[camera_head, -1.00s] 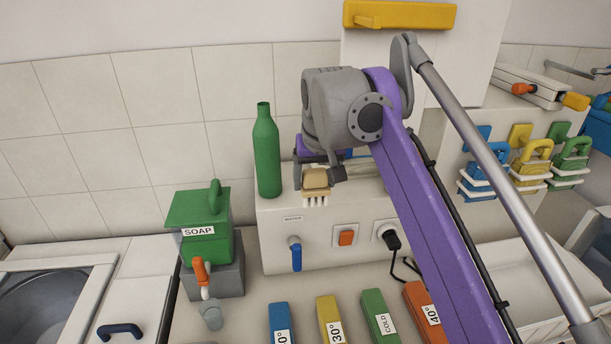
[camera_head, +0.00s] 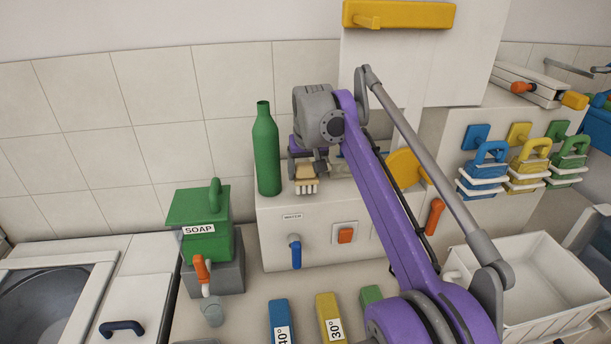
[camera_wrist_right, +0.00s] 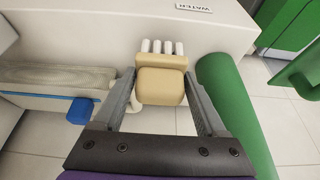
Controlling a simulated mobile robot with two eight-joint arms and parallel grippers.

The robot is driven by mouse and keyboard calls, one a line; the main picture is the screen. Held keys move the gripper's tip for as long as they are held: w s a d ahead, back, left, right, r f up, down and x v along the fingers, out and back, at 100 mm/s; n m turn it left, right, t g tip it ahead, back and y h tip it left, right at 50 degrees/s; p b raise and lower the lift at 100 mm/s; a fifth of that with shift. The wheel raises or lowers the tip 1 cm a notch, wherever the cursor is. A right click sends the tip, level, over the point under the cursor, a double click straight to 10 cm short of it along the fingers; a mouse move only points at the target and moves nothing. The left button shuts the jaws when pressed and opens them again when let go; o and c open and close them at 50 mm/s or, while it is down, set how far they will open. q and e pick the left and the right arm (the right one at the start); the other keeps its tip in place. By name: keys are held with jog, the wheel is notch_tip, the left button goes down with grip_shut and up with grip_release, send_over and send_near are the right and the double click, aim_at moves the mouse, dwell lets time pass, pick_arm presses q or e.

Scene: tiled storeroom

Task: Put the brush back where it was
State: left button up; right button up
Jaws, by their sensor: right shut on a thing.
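The brush (camera_head: 306,174) is a tan block with white bristles. In the head view it is at the top front edge of the white box, just right of the green bottle. My right gripper (camera_head: 305,166) is shut on it. In the right wrist view the brush (camera_wrist_right: 161,84) sits between the two fingers (camera_wrist_right: 160,95), bristles pointing to the top of the picture. I cannot tell whether its underside touches the box top. My left gripper is not in view.
The green bottle (camera_head: 266,155) stands close left of the brush and also shows in the wrist view (camera_wrist_right: 232,110). The white box (camera_head: 318,220) carries a blue tap (camera_head: 296,255). A green soap box (camera_head: 205,215) is lower left. A pale ribbed thing (camera_wrist_right: 55,76) lies beside the brush.

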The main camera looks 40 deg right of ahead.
jog(key=shift+w+d+f, duration=0.1)
jog(key=shift+w+f, duration=0.05)
jog(key=shift+f, duration=0.4)
jog(key=shift+f, duration=0.2)
jog(key=o, duration=1.2)
jog(key=shift+o, duration=0.2)
jog(key=shift+r, duration=0.35)
jog(key=p+v, duration=0.1)
jog(key=v, duration=1)
jog(key=shift+r+p, duration=0.35)
